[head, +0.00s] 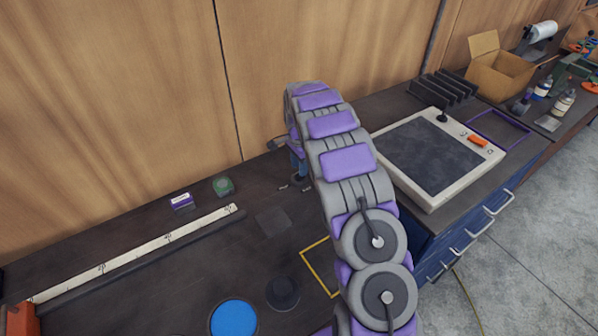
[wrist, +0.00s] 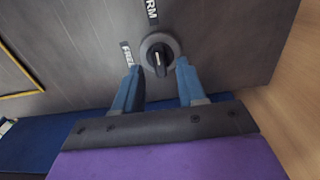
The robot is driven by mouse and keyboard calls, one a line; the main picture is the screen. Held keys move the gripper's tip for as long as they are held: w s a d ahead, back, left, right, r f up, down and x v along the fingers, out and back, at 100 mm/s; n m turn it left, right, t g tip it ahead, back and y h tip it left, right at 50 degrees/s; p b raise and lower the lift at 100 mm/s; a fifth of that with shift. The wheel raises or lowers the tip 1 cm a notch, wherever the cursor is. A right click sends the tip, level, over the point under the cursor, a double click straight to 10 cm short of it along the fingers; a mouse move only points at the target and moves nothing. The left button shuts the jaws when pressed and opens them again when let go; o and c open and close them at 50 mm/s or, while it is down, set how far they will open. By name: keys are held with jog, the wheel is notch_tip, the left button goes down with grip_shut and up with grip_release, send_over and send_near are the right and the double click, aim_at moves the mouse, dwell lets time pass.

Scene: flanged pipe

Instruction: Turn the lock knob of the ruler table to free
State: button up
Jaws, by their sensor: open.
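The lock knob (wrist: 160,56) is a round dark knob with a raised bar, set on the dark ruler table (head: 170,285). Its bar runs roughly up and down in the wrist view, in line with the partly seen label ending in "RM" (wrist: 151,12). The "FREE" label (wrist: 127,54) lies to its left. My gripper (wrist: 160,72) is open, its blue fingers on either side of the knob's near part; I cannot tell whether they touch it. In the head view my gripper (head: 297,182) is low over the table's back, and the knob cannot be made out there.
A long ruler (head: 140,252), a purple box (head: 182,201) and a green item (head: 223,186) lie to the left. A blue disc (head: 234,318) and yellow outline (head: 316,268) are nearer. A framed dark panel (head: 425,155) stands right. The wooden wall is close behind.

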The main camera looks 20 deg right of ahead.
jog(key=shift+f, duration=1.15)
jog(key=shift+c, duration=0.2)
grip_shut()
